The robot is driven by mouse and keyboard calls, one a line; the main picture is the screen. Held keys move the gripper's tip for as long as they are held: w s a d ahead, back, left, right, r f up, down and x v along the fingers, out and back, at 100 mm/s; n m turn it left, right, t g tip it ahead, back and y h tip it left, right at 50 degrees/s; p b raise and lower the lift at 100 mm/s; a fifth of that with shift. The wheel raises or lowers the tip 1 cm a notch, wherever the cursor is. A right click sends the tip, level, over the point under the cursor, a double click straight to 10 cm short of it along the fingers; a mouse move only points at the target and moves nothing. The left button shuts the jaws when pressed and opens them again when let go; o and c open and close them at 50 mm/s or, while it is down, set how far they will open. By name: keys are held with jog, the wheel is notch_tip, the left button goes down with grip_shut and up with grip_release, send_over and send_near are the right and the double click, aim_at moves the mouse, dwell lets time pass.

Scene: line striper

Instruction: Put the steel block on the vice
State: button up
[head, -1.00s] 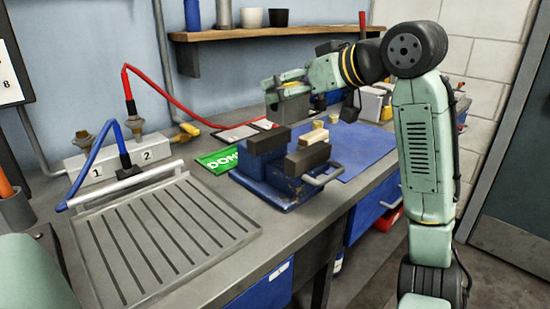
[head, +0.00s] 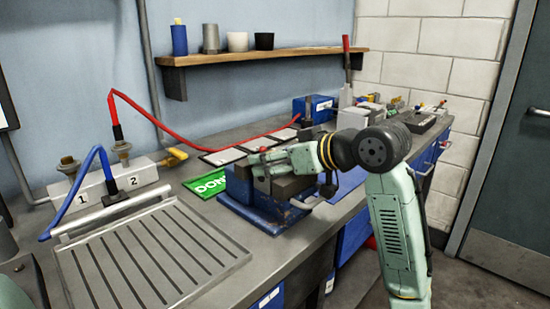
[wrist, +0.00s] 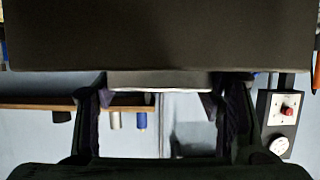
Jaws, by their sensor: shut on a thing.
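The blue vice (head: 262,208) with dark jaws stands on the bench in the head view. My gripper (head: 262,172) is at the top of the vice, over its jaws. In the wrist view my gripper (wrist: 160,112) is shut on a grey block, the steel block (wrist: 160,81), which shows as a narrow strip between the fingers. A large dark slab fills the top of that view and hides part of the block; it looks like a vice jaw. In the head view the block is hard to tell from the jaws and fingers, and whether it touches the vice is unclear.
A green mat (head: 207,185) lies left of the vice, and a ridged grey tray (head: 150,255) lies nearer. Red and blue hoses run to a numbered block (head: 105,188). A wooden shelf (head: 260,56) with cups hangs behind. A blue box (head: 312,110) stands farther back.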

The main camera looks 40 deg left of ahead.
jog(key=o, duration=1.4)
jog(key=shift+f, duration=0.2)
jog(key=o, duration=0.4)
jog(key=shift+o, duration=0.2)
jog(key=shift+r, duration=0.1)
jog(key=shift+r, duration=0.2)
jog(key=b+v, duration=0.2)
jog(key=v, duration=1)
jog(key=shift+f, duration=0.1)
